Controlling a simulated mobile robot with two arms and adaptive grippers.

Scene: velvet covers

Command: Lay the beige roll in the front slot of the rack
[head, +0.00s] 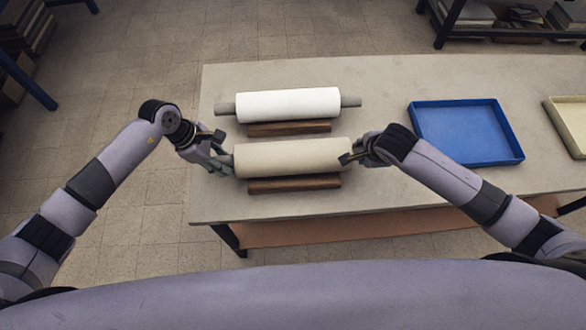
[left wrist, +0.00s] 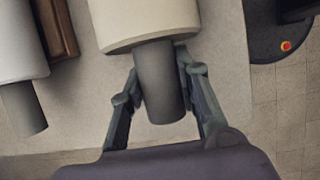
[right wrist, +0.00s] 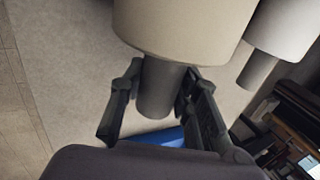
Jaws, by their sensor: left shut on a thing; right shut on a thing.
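The beige roll (head: 290,157) lies level between my two grippers in the head view, over or just behind the front wooden bar (head: 293,184) of the rack. I cannot tell whether it touches the rack. My left gripper (head: 222,163) is shut on the roll's left grey end, and its fingers flank that end in the left wrist view (left wrist: 158,95). My right gripper (head: 348,157) is shut on the other grey end, which also shows between the fingers in the right wrist view (right wrist: 160,95). The rack's rear bar (head: 289,129) shows behind the beige roll.
A white roll (head: 289,104) with grey ends lies just behind the beige roll, by the rear bar. A blue tray (head: 466,133) stands on the table (head: 380,90) to the right, with a cream tray (head: 572,125) beyond it. The table's left end is close to my left gripper.

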